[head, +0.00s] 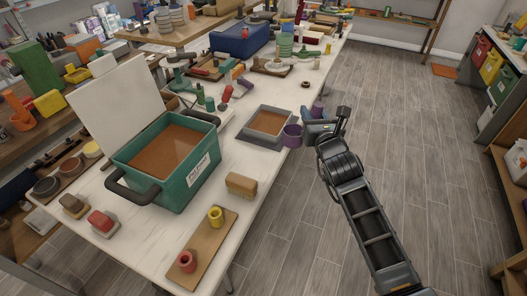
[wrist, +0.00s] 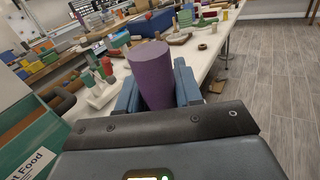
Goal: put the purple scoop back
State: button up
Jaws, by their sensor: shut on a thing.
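The purple scoop shows in the head view as a cup (head: 292,136) beside the table's right edge, with a purple part (head: 317,108) standing up above my gripper. My gripper (head: 310,120) is shut on the scoop, just off that edge. In the wrist view a thick purple cylinder (wrist: 152,72) stands between my blue fingers (wrist: 158,95); the cup is hidden there. A green bin (head: 184,188) labelled "Pet Food", with brown contents and a dark handle, stands on the table to the left. Its pale lid (head: 115,108) is raised.
A grey tray (head: 262,137) with brown contents lies just left of the scoop. A brush (head: 241,185) and a wooden board (head: 207,260) with red and yellow rings lie nearer on the white table (head: 150,243). Many items crowd its far part. The floor at right is clear.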

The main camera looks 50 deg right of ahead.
jog(key=w+a+f, duration=0.1)
jog(key=w, duration=0.1)
jog(key=w+a+f, duration=0.2)
jog(key=shift+w+a+f, duration=0.15)
jog(key=shift+w, duration=0.1)
jog(key=w+a+f+b, duration=0.3)
jog(key=w+f+b, duration=0.1)
jog(key=f, duration=0.3)
jog(key=shift+b, duration=0.9)
jog(key=shift+f, duration=0.15)
jog(key=o, duration=1.1)
